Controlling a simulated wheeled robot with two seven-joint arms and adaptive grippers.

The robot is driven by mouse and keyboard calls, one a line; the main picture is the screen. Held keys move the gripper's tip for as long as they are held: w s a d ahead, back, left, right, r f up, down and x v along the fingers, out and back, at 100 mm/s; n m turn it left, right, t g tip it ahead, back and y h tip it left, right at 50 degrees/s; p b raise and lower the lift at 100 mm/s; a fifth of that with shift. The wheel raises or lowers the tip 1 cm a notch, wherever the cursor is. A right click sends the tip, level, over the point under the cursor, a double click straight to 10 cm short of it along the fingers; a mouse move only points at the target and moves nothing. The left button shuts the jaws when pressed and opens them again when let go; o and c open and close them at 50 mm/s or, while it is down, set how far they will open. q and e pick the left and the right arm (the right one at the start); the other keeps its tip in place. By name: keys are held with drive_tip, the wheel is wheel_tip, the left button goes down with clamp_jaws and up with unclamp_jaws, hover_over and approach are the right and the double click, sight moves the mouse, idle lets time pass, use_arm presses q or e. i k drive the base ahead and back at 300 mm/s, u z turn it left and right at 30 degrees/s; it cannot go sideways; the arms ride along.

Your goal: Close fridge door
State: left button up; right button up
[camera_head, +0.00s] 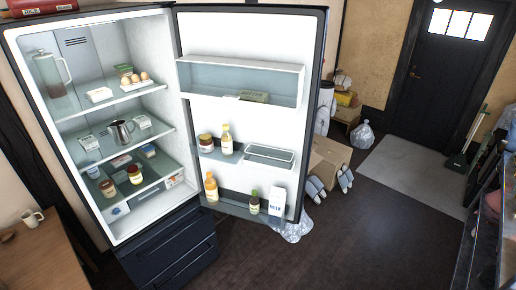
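The fridge (165,250) stands at the left with a dark body and lit white interior. Its door (240,45) is wide open, swung out to the right, with its inner side and shelves facing me. Bottles, jars and a milk carton (278,202) stand on the door shelves. Inside, the shelves hold a glass pitcher (52,74), eggs, a metal jug (121,131), jars and small packs. Neither of my grippers shows in the head view.
A wooden table (38,258) with a white mug (33,219) is at the lower left. Cardboard boxes (328,158), slippers (316,190) and bags lie behind the door. A counter (486,225) lines the right edge. The dark floor (375,240) between is clear.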

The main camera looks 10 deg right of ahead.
sight(283, 38)
drive_tip(key=z, duration=1.4)
drive_tip(key=i, duration=4.5)
drive_tip(key=u, duration=3.7)
